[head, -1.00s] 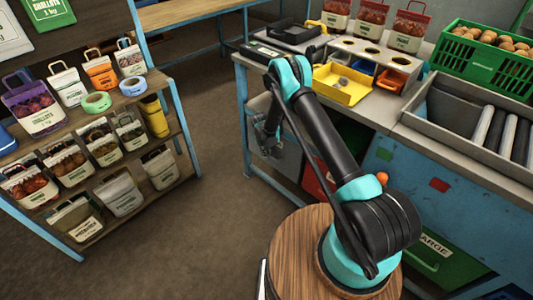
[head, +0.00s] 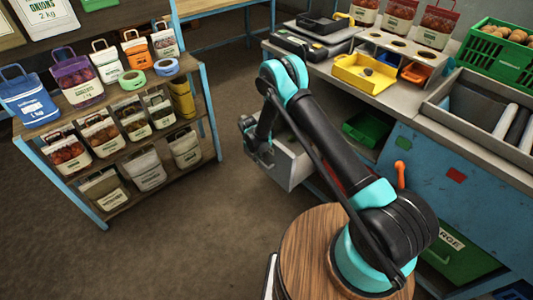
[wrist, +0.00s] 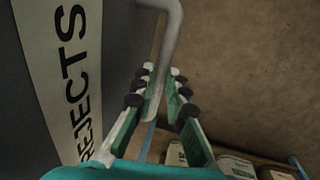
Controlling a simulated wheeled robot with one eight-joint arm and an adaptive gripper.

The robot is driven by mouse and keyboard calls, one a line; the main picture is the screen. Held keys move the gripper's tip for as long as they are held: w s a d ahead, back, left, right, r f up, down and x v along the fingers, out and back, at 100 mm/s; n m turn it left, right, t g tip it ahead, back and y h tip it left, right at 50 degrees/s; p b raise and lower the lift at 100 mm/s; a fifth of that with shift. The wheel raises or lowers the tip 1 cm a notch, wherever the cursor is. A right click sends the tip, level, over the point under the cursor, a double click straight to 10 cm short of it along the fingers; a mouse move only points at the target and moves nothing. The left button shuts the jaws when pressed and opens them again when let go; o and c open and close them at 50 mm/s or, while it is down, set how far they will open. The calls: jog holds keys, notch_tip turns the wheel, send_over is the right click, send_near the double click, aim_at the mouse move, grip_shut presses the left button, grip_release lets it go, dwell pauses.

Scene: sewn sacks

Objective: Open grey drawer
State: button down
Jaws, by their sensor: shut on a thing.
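The grey drawer (head: 292,167) stands pulled out from under the left end of the workbench in the head view. Its dark grey front (wrist: 118,40) fills the left of the wrist view, with a pale label (wrist: 78,75) reading "REJECTS". A light grey bar handle (wrist: 172,28) runs down between my fingers. My gripper (wrist: 163,78) is shut on this handle. In the head view my gripper (head: 250,140) is at the drawer's outer side, and my arm hides part of the drawer.
A wooden shelf rack (head: 110,150) with labelled sacks stands left of the drawer, with bare floor (head: 215,200) between. The workbench (head: 400,100) carries a yellow tray (head: 362,75) and a green crate (head: 500,55). A green bin (head: 367,130) shows below the bench top.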

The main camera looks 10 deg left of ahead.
jog(key=s+a, duration=0.4)
jog(key=s, duration=0.1)
jog(key=shift+s+a, duration=0.2)
jog(key=shift+s, duration=0.05)
jog(key=c, duration=1.5)
grip_release()
jog(key=shift+c, duration=0.2)
notch_tip(320, 180, up, 12)
jog(key=s+a, duration=0.1)
jog(key=shift+s+a, duration=0.15)
jog(key=shift+s, duration=0.25)
jog(key=shift+s+f, duration=0.1)
jog(key=shift+f, duration=0.05)
